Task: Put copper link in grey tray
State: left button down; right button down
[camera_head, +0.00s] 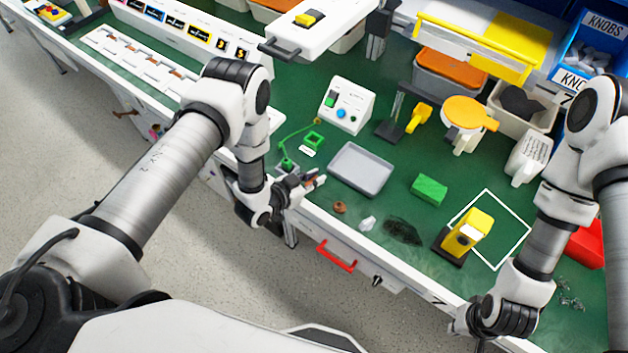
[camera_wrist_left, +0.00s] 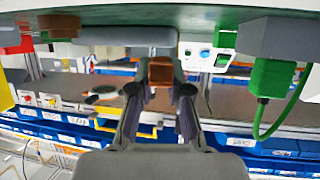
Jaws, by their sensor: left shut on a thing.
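My left gripper (camera_head: 313,182) is at the front edge of the green bench, just left of the grey tray. In the left wrist view its fingers (camera_wrist_left: 160,88) are shut on a small copper-brown piece, which looks like the copper link (camera_wrist_left: 160,73).
A brown ring (camera_head: 340,207) and a white lump (camera_head: 367,223) lie in front of the tray. A green block (camera_head: 429,189) and a yellow device (camera_head: 466,235) are to its right.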

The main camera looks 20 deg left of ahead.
pick_arm(q)
notch_tip(320, 180, down, 3)
jog(key=shift+r+p, duration=0.2)
jog(key=shift+p, duration=0.45)
jog(key=shift+f+b, duration=0.4)
jog(key=shift+f, duration=0.05)
jog(key=c, duration=1.1)
grip_release()
jog(key=shift+r, duration=0.1)
